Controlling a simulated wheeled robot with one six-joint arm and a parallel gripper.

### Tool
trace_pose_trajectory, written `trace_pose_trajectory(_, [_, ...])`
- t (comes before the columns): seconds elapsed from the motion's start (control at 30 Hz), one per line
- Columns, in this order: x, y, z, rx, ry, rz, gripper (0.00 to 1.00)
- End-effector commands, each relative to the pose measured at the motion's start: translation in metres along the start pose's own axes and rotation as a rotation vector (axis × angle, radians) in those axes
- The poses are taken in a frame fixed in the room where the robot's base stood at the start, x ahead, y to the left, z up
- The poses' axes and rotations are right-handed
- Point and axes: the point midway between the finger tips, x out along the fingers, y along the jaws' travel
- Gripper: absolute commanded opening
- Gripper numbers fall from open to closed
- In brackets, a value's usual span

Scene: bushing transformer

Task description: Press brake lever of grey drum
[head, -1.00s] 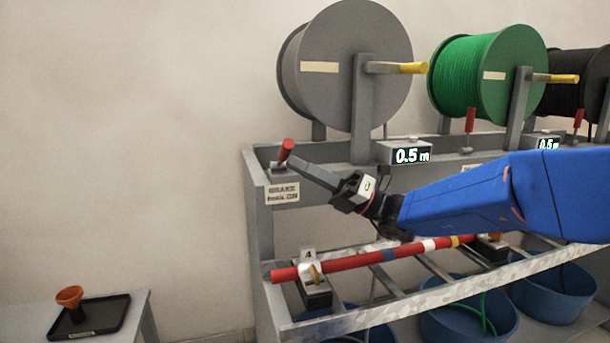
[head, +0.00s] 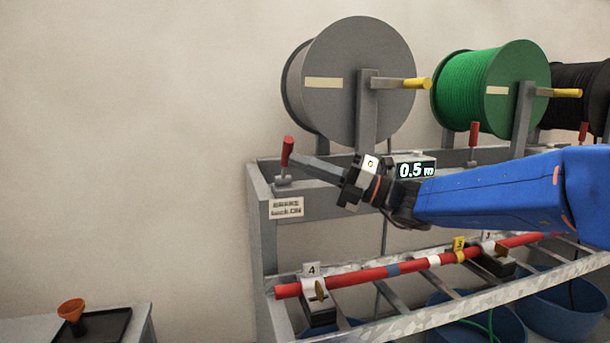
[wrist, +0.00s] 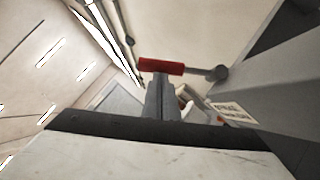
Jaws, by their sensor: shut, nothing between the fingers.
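The grey drum (head: 345,110) stands on the rack at the upper middle of the head view, with a yellow-ended crank (head: 417,84). Its brake lever (head: 287,152) has a red grip and stands nearly upright at the rack's left end, above a brake label (head: 286,208). In the wrist view the red grip (wrist: 161,66) lies across the picture just beyond my fingertips. My gripper (head: 294,158) is shut and empty, reaching in from the right with its tip at or very close to the lever. I cannot tell whether they touch.
A green drum (head: 490,85) and a black drum (head: 578,95) stand to the right, each with a red lever nearby. A "0.5 m" display (head: 415,170) is behind my wrist. A red bar (head: 350,277) lies on the lower rack. Free air is left of the rack.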

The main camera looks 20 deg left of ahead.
Motion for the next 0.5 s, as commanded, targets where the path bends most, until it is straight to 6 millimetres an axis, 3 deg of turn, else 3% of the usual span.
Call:
trace_pose_trajectory(0.17, [0.007, 0.005, 0.011, 0.104, 0.0, -0.071, 0.0])
trace_pose_trajectory(0.5, [0.022, 0.008, 0.032, 0.105, 0.001, -0.069, 0.0])
